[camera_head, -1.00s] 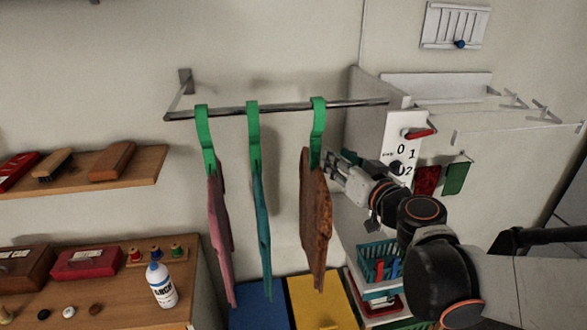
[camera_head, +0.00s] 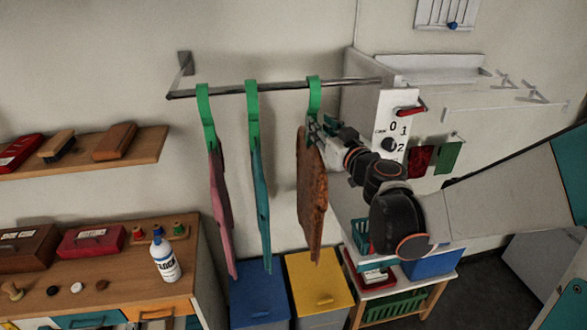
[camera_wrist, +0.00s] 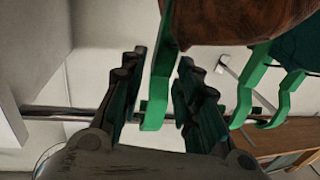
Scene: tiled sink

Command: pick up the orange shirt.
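The orange shirt (camera_head: 311,205), brownish orange, hangs from a green hanger (camera_head: 314,95) at the right end of the metal rail (camera_head: 275,87). In the wrist view, part of the shirt (camera_wrist: 235,18) shows at the top, and its green hanger (camera_wrist: 158,90) runs down between my fingers. My gripper (camera_head: 318,127) is at the top of the shirt, just below the rail. In the wrist view my gripper (camera_wrist: 162,58) is open, one finger on each side of the hanger, with gaps visible on both sides.
A pink shirt (camera_head: 220,205) and a teal shirt (camera_head: 261,205) hang to the left on green hangers. A white machine with a dial panel (camera_head: 393,135) stands close behind my gripper. Blue (camera_head: 258,296) and yellow (camera_head: 318,285) bins stand below.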

